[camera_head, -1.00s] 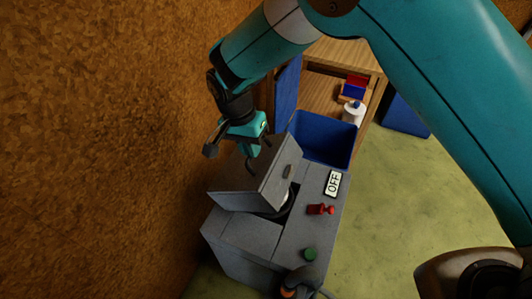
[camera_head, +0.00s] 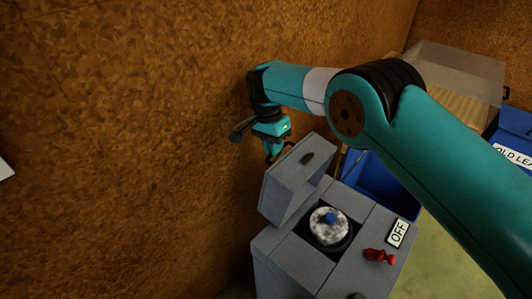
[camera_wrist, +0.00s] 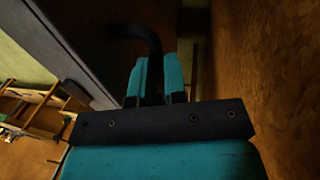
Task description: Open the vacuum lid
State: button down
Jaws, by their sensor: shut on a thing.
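The grey vacuum box (camera_head: 283,262) stands below my arm. Its lid (camera_head: 297,178) is tilted up steeply on the left side of the opening. A round, mottled white part with a blue knob (camera_head: 330,219) shows inside the opening. My gripper (camera_head: 274,151) is at the back of the raised lid and shut on the lid's handle. In the wrist view a dark curved handle (camera_wrist: 148,38) runs into the space between the fingertips (camera_wrist: 156,82). The exact grip contact is dark and hard to see.
A brown wall (camera_head: 130,130) stands close on the left of the box and my gripper. A red knob (camera_head: 380,256) and an OFF sign (camera_head: 398,233) are on the box's right side. A blue bin (camera_head: 383,181) stands behind it. Green floor is free at right.

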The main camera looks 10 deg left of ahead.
jog(key=shift+f, duration=0.35)
jog(key=shift+a, duration=0.1)
jog(key=c, duration=1.2)
grip_release()
jog(key=shift+o, duration=0.2)
jog(key=shift+w+r, duration=0.1)
notch_tip(320, 180, up, 8)
jog(key=a+p, duration=0.1)
jog(key=p, duration=0.5)
jog(key=shift+w+f+p, duration=0.25)
jog(key=shift+w+p, duration=0.05)
jog(key=shift+w, duration=0.1)
jog(key=shift+a+f, duration=0.1)
jog(key=shift+a, duration=0.05)
